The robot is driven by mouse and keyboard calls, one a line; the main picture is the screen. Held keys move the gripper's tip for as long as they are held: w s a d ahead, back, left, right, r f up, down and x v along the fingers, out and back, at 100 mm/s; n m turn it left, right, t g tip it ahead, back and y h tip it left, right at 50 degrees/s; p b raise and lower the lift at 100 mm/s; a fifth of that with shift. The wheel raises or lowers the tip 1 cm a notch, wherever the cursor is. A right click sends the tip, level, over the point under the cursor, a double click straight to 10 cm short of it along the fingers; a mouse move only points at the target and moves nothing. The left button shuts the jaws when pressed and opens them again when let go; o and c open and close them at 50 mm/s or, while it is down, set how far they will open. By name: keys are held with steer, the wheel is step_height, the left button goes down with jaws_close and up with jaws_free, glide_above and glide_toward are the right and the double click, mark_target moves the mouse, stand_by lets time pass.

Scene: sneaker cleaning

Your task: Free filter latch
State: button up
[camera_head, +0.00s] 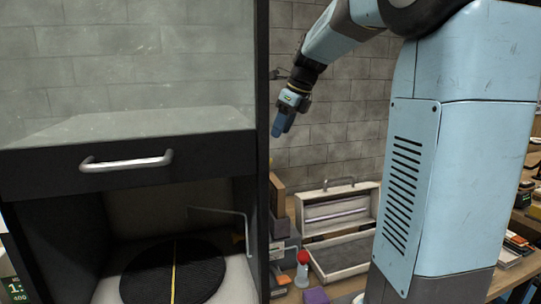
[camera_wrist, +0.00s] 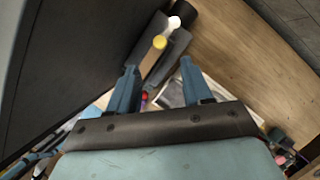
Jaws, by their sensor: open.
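A dark cabinet (camera_head: 130,162) with a bar handle (camera_head: 127,162) on its front fills the left of the head view. In its open lower bay lies a black round ribbed disc (camera_head: 195,272) with a yellow stripe, perhaps the filter. A thin bent metal rod (camera_head: 243,212) stands at the bay's right side; I cannot tell whether it is the latch. My gripper (camera_head: 283,124) hangs right of the cabinet, above the bench and apart from the rod. In the wrist view its two blue fingers (camera_wrist: 158,68) are spread with nothing held between them.
An open grey toolbox (camera_head: 340,255) stands right of the cabinet. A red-capped bottle (camera_head: 302,270) and a purple block (camera_head: 316,296) are near it. The cabinet's dark side wall (camera_wrist: 65,60) is close on the left in the wrist view. Bare wood (camera_wrist: 240,60) shows at right.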

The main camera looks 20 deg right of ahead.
steer(key=x, duration=0.9)
steer(key=shift+w+a+f, duration=0.1)
steer(key=shift+a+f, duration=0.05)
steer(key=shift+f, duration=0.25)
jaws_close()
